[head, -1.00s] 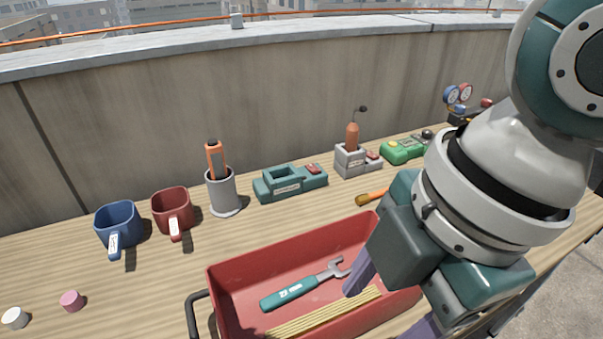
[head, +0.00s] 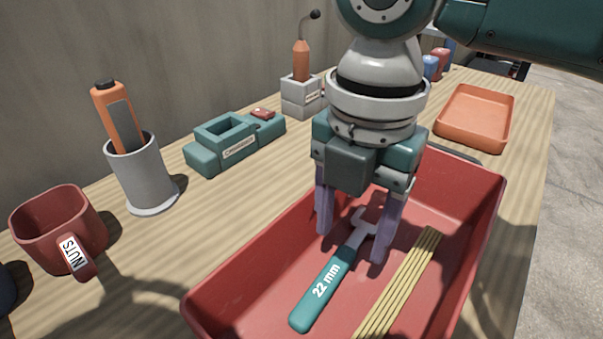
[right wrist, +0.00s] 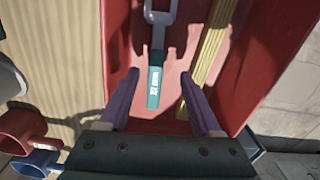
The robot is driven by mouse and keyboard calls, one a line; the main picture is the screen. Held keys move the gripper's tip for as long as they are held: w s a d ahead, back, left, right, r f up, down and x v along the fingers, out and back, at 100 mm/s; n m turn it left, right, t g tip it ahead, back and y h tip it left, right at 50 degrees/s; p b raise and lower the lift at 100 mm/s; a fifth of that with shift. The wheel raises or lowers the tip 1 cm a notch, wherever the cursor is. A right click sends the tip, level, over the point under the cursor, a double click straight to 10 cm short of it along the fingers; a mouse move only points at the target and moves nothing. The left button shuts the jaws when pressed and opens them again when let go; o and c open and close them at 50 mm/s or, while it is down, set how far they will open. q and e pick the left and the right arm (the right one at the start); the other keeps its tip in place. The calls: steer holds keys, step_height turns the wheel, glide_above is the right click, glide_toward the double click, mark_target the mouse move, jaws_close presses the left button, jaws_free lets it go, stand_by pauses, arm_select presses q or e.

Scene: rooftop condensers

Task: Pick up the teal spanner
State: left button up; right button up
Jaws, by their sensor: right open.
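The teal spanner (head: 322,287) lies in the red tray (head: 478,213), with a teal handle marked "22 mm" and a grey open jaw toward the far end. My right gripper (head: 352,247) points down over the tray, its two purple fingers apart on either side of the spanner's grey end in the head view. In the right wrist view the spanner (right wrist: 154,85) runs lengthwise between and beyond the open fingers (right wrist: 154,88). It is not held. My left gripper is not in view.
Yellow rods (head: 402,283) lie in the tray, right of the spanner. On the table stand a red "NUTS" mug (head: 60,222), a grey cup (head: 143,178) with an orange tool, a teal holder (head: 236,141), a grey stand (head: 302,95) and an orange tray (head: 476,116).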

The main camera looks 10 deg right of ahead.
mark_target(342, 258)
steer(key=f, duration=0.2)
steer(key=f+b, duration=0.1)
steer(key=f, duration=0.1)
steer(key=shift+w+a+f, duration=0.2)
steer(key=shift+c, duration=0.3)
jaws_close()
